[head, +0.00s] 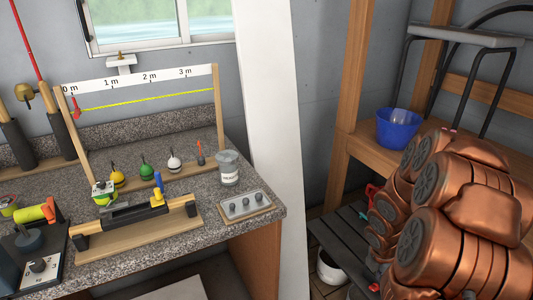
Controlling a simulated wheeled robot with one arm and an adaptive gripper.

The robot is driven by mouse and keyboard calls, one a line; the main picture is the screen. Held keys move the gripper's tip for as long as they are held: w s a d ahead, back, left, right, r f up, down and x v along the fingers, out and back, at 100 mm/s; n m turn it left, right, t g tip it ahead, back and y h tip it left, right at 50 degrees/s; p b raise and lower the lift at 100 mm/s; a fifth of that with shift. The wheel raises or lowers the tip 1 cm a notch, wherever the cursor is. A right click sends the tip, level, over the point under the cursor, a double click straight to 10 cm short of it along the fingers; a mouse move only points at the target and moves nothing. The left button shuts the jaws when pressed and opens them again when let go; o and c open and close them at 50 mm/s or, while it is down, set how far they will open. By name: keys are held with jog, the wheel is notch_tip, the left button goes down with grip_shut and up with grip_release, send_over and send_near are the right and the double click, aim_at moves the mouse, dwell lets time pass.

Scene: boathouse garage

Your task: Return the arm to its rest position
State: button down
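My copper-coloured arm (460,225) fills the right side of the head view. Its links with dark round joint caps are bunched close together, one over another. The arm stands to the right of the counter and apart from it. My gripper does not show in this view, so its fingers and anything in them are hidden.
A granite counter (245,221) at left bears a measuring frame (140,78), several small weighted items, a grey cup (228,167), a metal tray (244,206) and a wooden stand (135,233). A blue bowl (397,130) sits on a wooden shelf (366,145) behind my arm. A white post (275,130) stands between.

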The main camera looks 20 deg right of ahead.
jog(key=s+a+r+m+g+p, duration=0.1)
jog(key=s+a+r+m+p, duration=0.3)
jog(key=a+r+m, duration=0.85)
jog(key=s+a+r+m+y+p, duration=0.1)
jog(key=s+a+r+m, duration=0.2)
jog(key=s+a+r, duration=0.3)
jog(key=s+a+r+m+y+p, duration=0.1)
jog(key=s+a+r+m, duration=0.2)
jog(key=s+a+r, duration=0.3)
jog(key=a+r, duration=0.1)
jog(key=a, duration=0.4)
jog(key=shift+s+a+r+g+y+p, duration=0.2)
jog(key=shift+a+r+g+y+p, duration=0.1)
jog(key=shift+g+y, duration=0.1)
jog(key=shift+d, duration=0.15)
